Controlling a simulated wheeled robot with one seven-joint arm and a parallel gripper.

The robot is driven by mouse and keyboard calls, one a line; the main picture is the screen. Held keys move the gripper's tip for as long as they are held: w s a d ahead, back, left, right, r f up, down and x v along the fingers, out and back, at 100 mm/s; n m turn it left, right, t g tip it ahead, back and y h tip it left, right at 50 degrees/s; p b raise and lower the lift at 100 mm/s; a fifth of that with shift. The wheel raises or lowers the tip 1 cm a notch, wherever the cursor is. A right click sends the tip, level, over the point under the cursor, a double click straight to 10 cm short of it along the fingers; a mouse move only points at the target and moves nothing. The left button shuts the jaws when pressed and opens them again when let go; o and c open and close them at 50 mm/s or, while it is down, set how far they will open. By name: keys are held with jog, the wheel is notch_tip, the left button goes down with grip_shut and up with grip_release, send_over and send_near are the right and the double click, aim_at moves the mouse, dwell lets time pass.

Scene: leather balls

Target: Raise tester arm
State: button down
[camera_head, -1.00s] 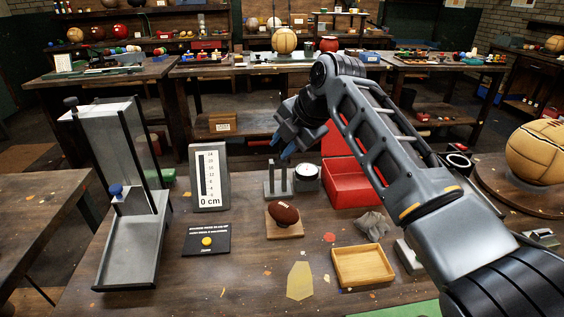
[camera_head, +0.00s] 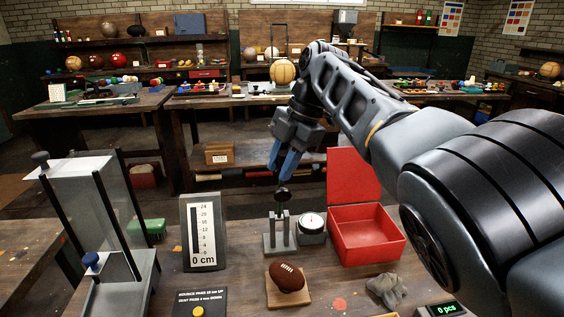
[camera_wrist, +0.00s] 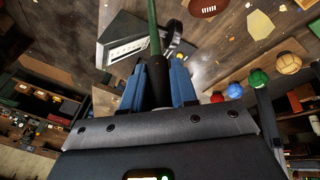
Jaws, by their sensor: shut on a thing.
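My gripper (camera_head: 284,176) hangs above the grey two-post stand (camera_head: 280,236), its blue fingers pointing down. In the wrist view my gripper (camera_wrist: 158,92) is shut on a dark grip (camera_wrist: 154,90) with a green rod (camera_wrist: 153,30) running from it. I cannot tell whether this is the tester arm. A dark rounded piece (camera_head: 284,195) shows just below the fingertips, close above the posts. A round white dial (camera_head: 312,222) stands right beside the stand. The scale board (camera_head: 203,232) reads 0 cm. A brown football (camera_head: 287,276) sits on a wooden block in front.
An open red box (camera_head: 368,238) stands right of the dial. A grey cloth (camera_head: 386,289) lies in front of it, near a small display (camera_head: 441,310) reading 0 pcs. A black card (camera_head: 200,300) lies before the board.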

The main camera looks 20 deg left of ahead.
jog(key=shift+w+a+r, duration=0.1)
jog(key=c, duration=1)
grip_release()
jog(key=shift+o, duration=0.2)
jog(key=b+v, duration=0.1)
jog(key=v, duration=0.6)
jog(key=shift+r, duration=0.3)
